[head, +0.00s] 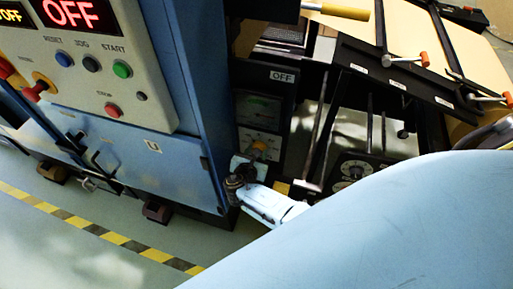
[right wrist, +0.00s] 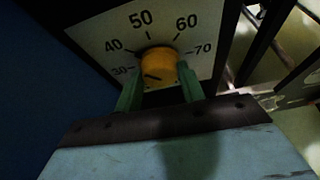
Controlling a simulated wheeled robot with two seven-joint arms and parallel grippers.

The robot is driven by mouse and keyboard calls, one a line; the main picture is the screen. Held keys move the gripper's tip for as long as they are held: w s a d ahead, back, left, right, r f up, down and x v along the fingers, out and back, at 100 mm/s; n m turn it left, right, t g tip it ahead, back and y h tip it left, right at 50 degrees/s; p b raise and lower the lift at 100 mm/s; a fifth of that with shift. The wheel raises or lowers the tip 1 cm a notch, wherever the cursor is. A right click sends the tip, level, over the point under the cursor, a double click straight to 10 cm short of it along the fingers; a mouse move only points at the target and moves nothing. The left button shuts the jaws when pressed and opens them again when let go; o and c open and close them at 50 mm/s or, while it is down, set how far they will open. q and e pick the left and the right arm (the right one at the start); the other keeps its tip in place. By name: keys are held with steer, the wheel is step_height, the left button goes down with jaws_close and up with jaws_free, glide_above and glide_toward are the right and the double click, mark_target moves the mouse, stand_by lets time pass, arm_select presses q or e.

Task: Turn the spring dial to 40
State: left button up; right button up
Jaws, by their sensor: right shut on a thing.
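The spring dial is a yellow knob (right wrist: 158,66) on a white scale plate (right wrist: 105,38). In the right wrist view the numbers 30, 40, 50, 60 and 70 show around it. A short dark mark sits on the lower left of the knob's face; I cannot tell exactly which value it points to. The green fingers of my right gripper (right wrist: 160,88) are on both sides of the knob, shut on it. In the head view the knob (head: 259,146) sits low on a dark panel, with my right gripper (head: 250,164) at it. My left gripper is not in view.
A blue cabinet (head: 190,90) with a control panel (head: 100,65) reading OFF stands left of the dial. A gauge (head: 259,108) and an OFF label (head: 282,76) are above it. Black frame bars and a kraft paper roll (head: 400,25) are at the right.

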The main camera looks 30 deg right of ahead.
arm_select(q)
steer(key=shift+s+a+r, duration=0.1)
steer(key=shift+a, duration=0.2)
arm_select(e)
steer(key=shift+n+g, duration=0.3)
steer(key=o, duration=1)
steer(key=shift+c, duration=0.2)
arm_select(q)
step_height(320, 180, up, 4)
steer(key=p, duration=0.4)
arm_select(e)
steer(key=v, duration=1.3)
steer(key=shift+s+a, duration=0.15)
steer(key=shift+a, duration=0.05)
